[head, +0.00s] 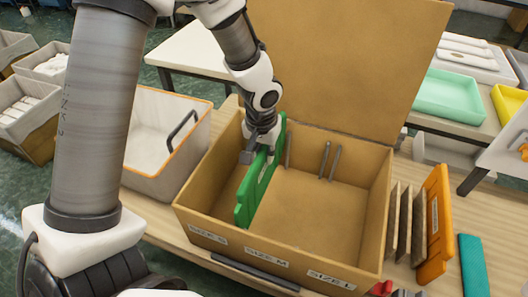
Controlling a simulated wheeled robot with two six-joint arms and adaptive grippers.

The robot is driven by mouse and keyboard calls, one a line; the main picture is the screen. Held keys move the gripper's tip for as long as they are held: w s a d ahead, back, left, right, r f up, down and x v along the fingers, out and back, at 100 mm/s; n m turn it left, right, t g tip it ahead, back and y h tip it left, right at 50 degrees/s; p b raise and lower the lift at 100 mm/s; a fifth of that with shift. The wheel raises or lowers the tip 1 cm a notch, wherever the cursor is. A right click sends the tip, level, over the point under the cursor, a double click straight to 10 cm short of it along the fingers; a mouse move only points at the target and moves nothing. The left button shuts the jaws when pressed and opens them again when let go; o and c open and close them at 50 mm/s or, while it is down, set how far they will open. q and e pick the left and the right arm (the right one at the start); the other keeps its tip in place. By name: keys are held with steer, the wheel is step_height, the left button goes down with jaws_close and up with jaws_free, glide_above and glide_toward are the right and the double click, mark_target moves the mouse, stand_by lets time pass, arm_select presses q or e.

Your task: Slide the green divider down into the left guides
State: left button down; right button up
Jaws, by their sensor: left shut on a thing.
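The green divider (258,186) stands on edge inside the open tan box (330,268), left of its middle, running from front to back. My left gripper (262,150) is shut on the divider's upper edge near the back. The divider's lower edge is hidden, so I cannot tell whether it touches the floor or sits in the left guides. A grey rod (288,152) shows on the back wall just right of the divider. A pair of right guides (329,162) stands further right on that wall. My right gripper is out of view.
The box's lid (335,65) stands up behind it. Front labels read SIZE S, SIZE M and SIZE L. A pale bin (150,160) with an orange rim is left of the box. An orange panel (436,225) and tan panels stand at right, beside a teal object (472,265).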

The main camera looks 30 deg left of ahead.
arm_select(q)
steer(key=c, duration=1)
jaws_free()
steer(key=shift+r, duration=0.15)
steer(key=r, duration=0.4)
steer(key=s+r, duration=0.1)
steer(key=r, duration=0.6)
steer(key=shift+s+d+r, duration=0.15)
steer(key=shift+s+r, duration=0.05)
steer(key=shift+r, duration=0.15)
steer(key=shift+f, duration=0.1)
